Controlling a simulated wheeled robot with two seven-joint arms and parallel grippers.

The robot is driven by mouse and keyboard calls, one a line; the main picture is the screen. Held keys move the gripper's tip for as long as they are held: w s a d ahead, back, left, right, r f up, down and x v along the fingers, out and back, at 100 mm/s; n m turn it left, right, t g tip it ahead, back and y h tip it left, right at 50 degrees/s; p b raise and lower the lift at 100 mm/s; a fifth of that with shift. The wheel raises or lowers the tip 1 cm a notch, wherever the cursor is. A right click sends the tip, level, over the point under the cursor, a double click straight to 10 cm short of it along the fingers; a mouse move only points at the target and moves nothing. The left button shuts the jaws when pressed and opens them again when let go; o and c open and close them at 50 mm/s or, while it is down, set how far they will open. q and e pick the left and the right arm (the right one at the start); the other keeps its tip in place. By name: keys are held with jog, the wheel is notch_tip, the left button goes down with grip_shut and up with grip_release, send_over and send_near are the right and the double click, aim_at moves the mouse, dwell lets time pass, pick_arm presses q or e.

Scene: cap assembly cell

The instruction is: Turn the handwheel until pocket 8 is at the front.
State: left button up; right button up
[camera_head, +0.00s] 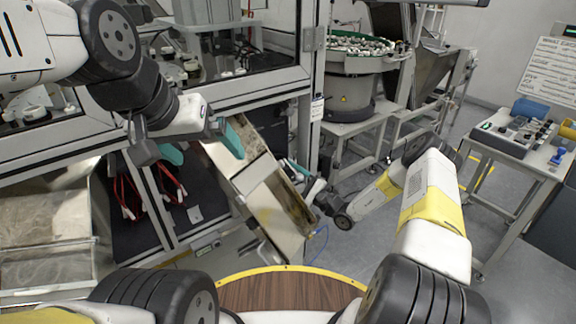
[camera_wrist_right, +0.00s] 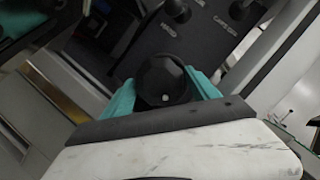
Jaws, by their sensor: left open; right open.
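My right gripper (camera_wrist_right: 163,92) is open in the right wrist view. Its teal fingers stand on either side of a round black knob (camera_wrist_right: 163,78) with a pale dot; I cannot tell whether they touch it. Whether this knob belongs to the handwheel is not clear. In the head view the right gripper (camera_head: 303,178) is small and partly hidden by its wrist, near the machine's front. My left gripper (camera_head: 201,145) is open and empty, its teal fingers wide apart in front of the machine (camera_head: 238,97). No pocket numbers can be read.
A dark panel (camera_wrist_right: 127,38) with other black knobs lies beyond the right gripper. In the head view a tilted tray-like chute (camera_head: 262,190) lies between the grippers. A bowl feeder (camera_head: 345,85) stands behind, and a control-box table (camera_head: 520,150) stands at right.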

jog(key=shift+c, duration=0.2)
jog(key=c, duration=1.1)
jog(key=shift+o, duration=0.2)
jog(key=shift+m+t, duration=0.4)
jog(key=shift+m, duration=0.6)
jog(key=o, duration=1.1)
